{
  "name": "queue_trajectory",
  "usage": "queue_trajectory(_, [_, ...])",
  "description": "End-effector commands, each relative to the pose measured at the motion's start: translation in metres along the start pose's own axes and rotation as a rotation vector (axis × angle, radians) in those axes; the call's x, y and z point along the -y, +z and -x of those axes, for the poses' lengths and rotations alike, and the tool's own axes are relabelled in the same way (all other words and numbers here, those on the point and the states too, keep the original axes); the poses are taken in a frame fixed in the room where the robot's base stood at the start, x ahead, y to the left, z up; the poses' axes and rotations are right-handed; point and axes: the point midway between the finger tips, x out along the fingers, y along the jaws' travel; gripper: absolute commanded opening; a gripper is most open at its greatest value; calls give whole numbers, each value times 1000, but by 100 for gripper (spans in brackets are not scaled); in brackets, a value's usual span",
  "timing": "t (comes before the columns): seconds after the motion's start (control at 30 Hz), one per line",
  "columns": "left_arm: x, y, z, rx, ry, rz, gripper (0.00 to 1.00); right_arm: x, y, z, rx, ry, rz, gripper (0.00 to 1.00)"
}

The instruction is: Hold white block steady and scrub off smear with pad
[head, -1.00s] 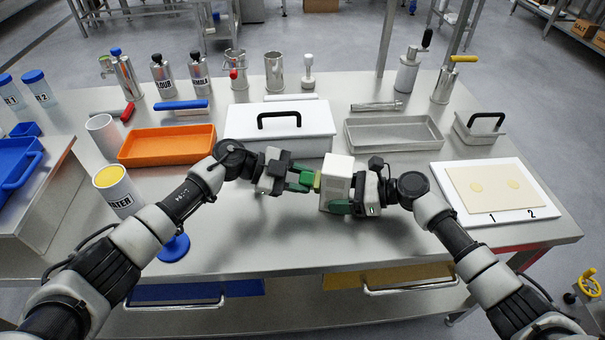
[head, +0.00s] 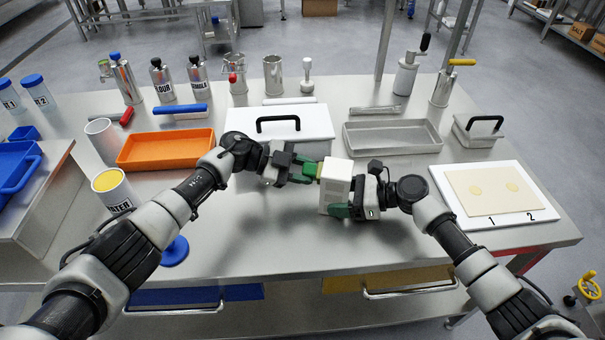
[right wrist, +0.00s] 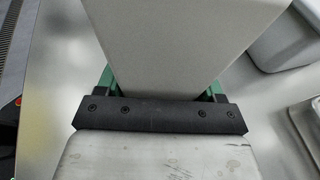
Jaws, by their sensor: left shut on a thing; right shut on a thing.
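The white block (head: 336,181) is held above the steel table near its middle, slightly tilted in the head view. My right gripper (head: 338,207) is shut on it from the right; the block also fills the upper middle of the right wrist view (right wrist: 180,50). My left gripper (head: 305,172) is shut on a small yellow-green pad (head: 319,172), which sits at the block's left face. Whether the pad presses on the block cannot be told. No smear shows on the block faces in view; the left face is mostly hidden.
Behind stand a white lidded box (head: 278,133), an orange tray (head: 166,149) and a grey metal tray (head: 393,137). A white board with a dough sheet (head: 490,207) lies right. The WATER canister (head: 112,188) and a blue disc (head: 175,251) are left. The front middle is clear.

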Motion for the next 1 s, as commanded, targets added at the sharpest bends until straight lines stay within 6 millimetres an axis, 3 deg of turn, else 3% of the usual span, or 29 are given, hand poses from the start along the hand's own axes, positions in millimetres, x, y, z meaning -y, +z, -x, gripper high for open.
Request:
queue_trajectory(0.4, [-6,9,-3,-1,2,-1,6,-2,0,-2,0,5,1,49])
queue_trajectory(1.0, [-30,-3,1,-2,2,-3,6,-1,0,-1,0,3,0,49])
